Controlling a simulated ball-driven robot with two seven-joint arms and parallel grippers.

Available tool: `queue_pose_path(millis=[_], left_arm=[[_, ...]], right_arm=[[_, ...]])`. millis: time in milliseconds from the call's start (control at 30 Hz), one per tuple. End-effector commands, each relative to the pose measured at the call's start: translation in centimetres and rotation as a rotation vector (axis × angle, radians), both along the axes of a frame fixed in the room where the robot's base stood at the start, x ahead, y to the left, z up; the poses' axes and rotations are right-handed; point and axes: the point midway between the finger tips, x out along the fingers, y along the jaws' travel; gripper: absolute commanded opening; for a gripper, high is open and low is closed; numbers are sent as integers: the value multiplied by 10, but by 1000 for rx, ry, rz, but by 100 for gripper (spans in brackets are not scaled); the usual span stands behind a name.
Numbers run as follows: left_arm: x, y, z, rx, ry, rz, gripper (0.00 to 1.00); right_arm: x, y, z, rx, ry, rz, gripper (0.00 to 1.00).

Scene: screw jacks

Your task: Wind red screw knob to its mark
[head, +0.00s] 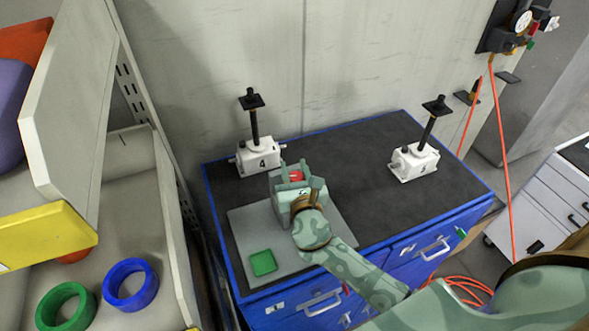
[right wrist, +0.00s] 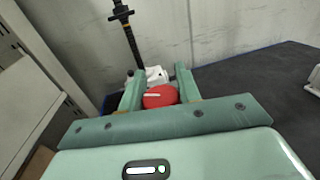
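In the right wrist view the knob (right wrist: 160,98) sits between the two green fingers (right wrist: 160,88). It fills the gap and seems to touch both fingers, so the gripper looks shut on it. A pale line shows on the knob's face, pointing sideways. The mark it belongs to cannot be made out. My left gripper is not in view.
White screw jacks with black posts stand at the back left (head: 258,157) and right (head: 413,162) of the bench. A grey plate (head: 238,228) bears a green square (head: 263,262). A shelf (head: 78,110) rises at left. Dark bench top (head: 370,195) is clear at right.

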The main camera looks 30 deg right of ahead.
Motion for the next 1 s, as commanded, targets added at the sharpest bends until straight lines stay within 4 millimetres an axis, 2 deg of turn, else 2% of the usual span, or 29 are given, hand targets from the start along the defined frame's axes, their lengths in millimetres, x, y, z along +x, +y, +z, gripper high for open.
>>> queue_pose_path(millis=[267,567,767,1000], left_arm=[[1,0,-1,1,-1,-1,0],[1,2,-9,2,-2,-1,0],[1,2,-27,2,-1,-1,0],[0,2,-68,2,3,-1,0]], right_arm=[[0,0,0,-4,0,32,11],[1,3,-1,-7,0,210,11],[1,6,-4,-10,-1,395,11],[0,11,-9,-11,0,623,11]])
